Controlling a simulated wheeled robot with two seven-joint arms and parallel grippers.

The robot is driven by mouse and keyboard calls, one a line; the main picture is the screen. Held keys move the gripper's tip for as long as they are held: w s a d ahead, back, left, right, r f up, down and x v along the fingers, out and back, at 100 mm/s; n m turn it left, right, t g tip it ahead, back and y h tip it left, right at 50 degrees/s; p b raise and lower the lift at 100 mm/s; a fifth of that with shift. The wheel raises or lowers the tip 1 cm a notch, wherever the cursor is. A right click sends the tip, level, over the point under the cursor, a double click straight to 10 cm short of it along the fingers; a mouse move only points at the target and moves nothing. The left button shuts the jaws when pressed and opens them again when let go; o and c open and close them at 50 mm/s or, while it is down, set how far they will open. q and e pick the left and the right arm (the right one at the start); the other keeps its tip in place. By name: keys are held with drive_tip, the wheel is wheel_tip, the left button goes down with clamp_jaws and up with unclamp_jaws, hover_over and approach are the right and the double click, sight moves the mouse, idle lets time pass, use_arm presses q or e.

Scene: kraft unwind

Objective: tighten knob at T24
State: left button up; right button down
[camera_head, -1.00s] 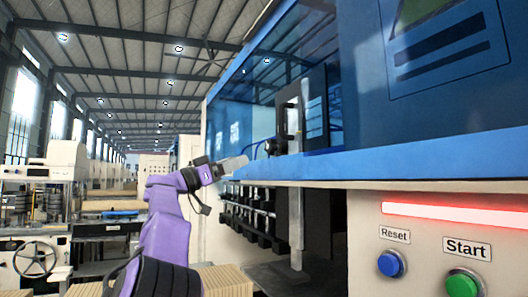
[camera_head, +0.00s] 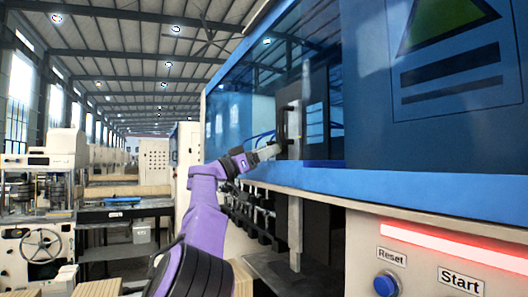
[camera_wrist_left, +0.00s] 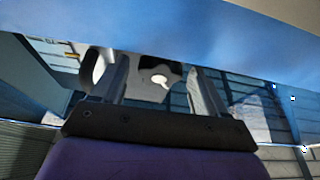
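My left gripper (camera_head: 268,152) reaches in from the left, over the machine's blue edge, with its tip close to the dark upright post (camera_head: 316,130). The small black knob seen earlier beside that post is not clear in the head view now; the gripper covers that spot. In the left wrist view the two fingers (camera_wrist_left: 160,88) stand apart. A blurred dark shape with a bright spot shows between and beyond them, and I cannot tell whether it is the knob. No T24 label is readable. My right gripper is out of view.
The blue machine ledge (camera_head: 420,192) runs below and right of the gripper. A black handle (camera_head: 284,123) stands upright just above the gripper tip. A blue Reset button (camera_head: 386,284) sits at the lower right. A workbench (camera_head: 125,211) stands in the left background.

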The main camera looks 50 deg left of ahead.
use_arm(q)
drive_tip(key=c, duration=0.8)
drive_tip(key=shift+a+m+g+h, duration=0.15)
drive_tip(key=shift+m+h, duration=0.4)
drive_tip(key=shift+m, duration=0.55)
drive_tip(key=shift+a+m+g+h, duration=0.1)
drive_tip(key=shift+m+g+h, duration=0.15)
drive_tip(key=shift+m+h, duration=0.6)
drive_tip(key=shift+m+y, duration=0.25)
drive_tip(key=shift+y, duration=0.05)
drive_tip(key=o, duration=1)
drive_tip(key=shift+o, duration=0.2)
drive_tip(key=b+v, duration=0.6)
drive_tip(key=v, duration=0.4)
drive_tip(key=shift+s, duration=0.25)
